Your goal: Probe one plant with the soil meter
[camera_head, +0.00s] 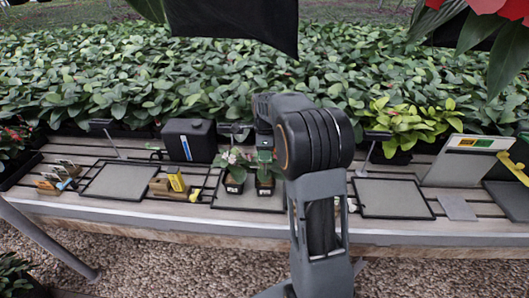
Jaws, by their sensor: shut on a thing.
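Two small plants in black square pots stand side by side on the middle tray (221,201): the left potted plant (235,186) has pinkish flowers, and the right potted plant (264,188) is partly behind my arm. My gripper (264,146) points down above the right pot, small and partly hidden by my wrist. It is shut on a small green thing that looks like the soil meter (265,156). I cannot tell whether the meter's tip is in the soil.
A black box (189,140) stands behind the pots. A left tray (119,181) and a right tray (393,198) are empty. Wooden blocks with yellow pieces (177,182) lie left of the pots. A tilted board (466,161) stands at right. Dense leafy plants fill the back.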

